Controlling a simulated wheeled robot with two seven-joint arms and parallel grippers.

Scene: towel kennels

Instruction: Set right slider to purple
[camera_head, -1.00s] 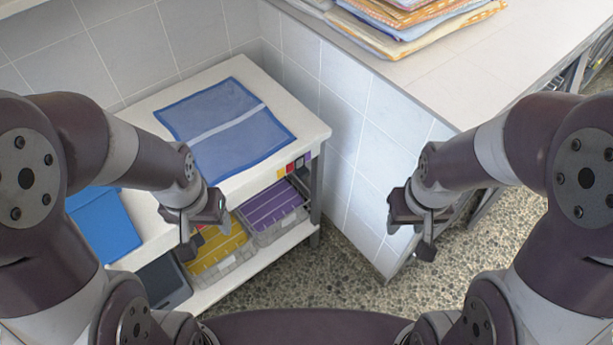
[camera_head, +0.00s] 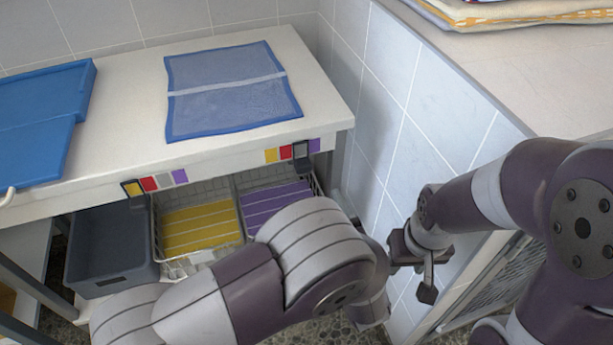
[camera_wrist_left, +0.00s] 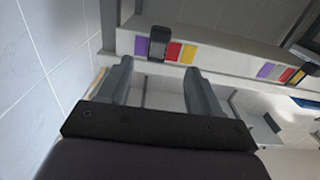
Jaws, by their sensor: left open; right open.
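The right slider (camera_head: 300,150) is a dark frame on the shelf front edge, at the grey spot between the red patch (camera_head: 286,153) and the purple patch (camera_head: 315,145). In the left wrist view the slider (camera_wrist_left: 158,42) shows the other way round, with purple (camera_wrist_left: 141,46) on its left and red (camera_wrist_left: 173,51) on its right. My left gripper (camera_wrist_left: 158,80) is open and empty, its fingers pointing at the strip, apart from the slider. In the head view its fingers are hidden behind my left arm. My right gripper (camera_head: 418,272) is open and empty, near the tiled wall.
The left slider (camera_head: 132,188) sits at yellow on the same edge. Below are a grey bin (camera_head: 108,262), a basket with yellow cloth (camera_head: 198,228) and one with purple cloth (camera_head: 265,205). A blue mesh towel (camera_head: 232,100) lies on top. The tiled wall (camera_head: 385,120) stands close right.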

